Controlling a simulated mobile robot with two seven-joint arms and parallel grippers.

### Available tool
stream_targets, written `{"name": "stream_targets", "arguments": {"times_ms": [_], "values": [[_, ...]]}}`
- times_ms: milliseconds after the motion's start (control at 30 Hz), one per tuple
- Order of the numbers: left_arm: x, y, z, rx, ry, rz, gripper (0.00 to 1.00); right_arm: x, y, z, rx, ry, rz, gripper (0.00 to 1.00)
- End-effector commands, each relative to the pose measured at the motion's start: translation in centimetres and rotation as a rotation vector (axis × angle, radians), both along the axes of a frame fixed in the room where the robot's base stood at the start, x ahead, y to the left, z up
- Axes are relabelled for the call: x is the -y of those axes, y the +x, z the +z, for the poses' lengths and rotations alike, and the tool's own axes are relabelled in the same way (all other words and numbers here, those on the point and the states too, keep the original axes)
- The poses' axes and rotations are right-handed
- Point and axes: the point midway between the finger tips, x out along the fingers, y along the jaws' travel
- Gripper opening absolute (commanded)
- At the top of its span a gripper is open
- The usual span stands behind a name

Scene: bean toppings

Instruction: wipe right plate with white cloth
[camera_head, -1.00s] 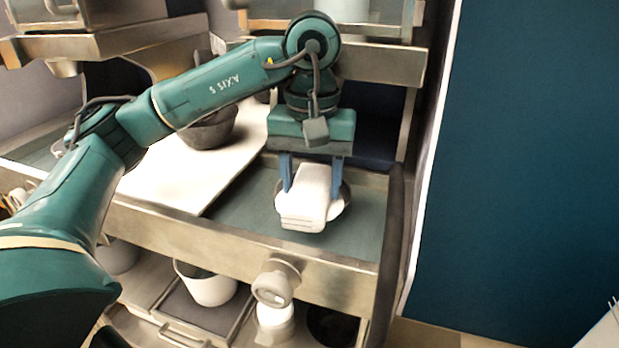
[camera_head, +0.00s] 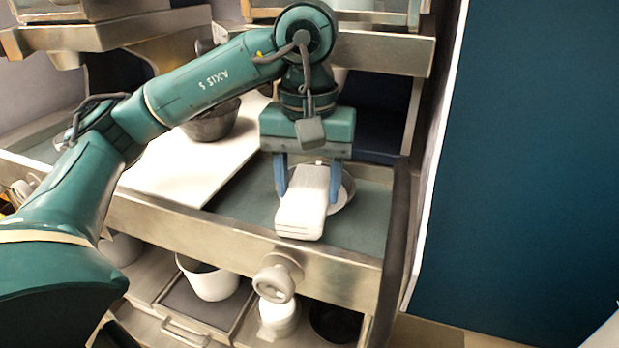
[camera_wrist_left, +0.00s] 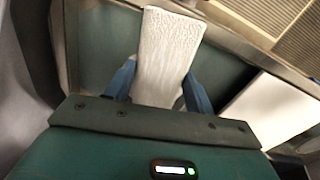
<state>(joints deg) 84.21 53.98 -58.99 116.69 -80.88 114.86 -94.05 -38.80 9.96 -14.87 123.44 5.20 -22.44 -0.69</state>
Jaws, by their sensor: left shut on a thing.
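My left gripper (camera_head: 308,182) is shut on the white cloth (camera_head: 302,208), a folded pad held between its two blue fingers. The cloth also shows in the left wrist view (camera_wrist_left: 168,55) between the fingers (camera_wrist_left: 158,85). The right plate (camera_head: 346,190) is a pale round dish on the dark green surface. My right gripper is not in view.
A white board (camera_head: 190,168) with a dark bowl (camera_head: 212,122) lies to the left. A metal front edge with a knob (camera_head: 274,282) runs before the plate. Below stand a white pot (camera_head: 208,280) and a white container (camera_head: 279,318). A dark post (camera_head: 396,235) rises at the right.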

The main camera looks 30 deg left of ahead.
Motion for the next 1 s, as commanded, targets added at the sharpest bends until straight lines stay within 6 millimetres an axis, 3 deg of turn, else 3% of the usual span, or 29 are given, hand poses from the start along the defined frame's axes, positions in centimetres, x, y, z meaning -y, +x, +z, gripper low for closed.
{"name": "stream_targets", "arguments": {"times_ms": [633, 1000], "values": [[-0.7, 3.1, -0.1, -0.004, 0.001, 0.000, 0.28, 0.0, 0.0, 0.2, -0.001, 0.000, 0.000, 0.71], [-0.9, 3.5, 0.0, 0.001, -0.001, 0.005, 0.28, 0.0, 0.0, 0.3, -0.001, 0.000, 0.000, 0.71]]}}
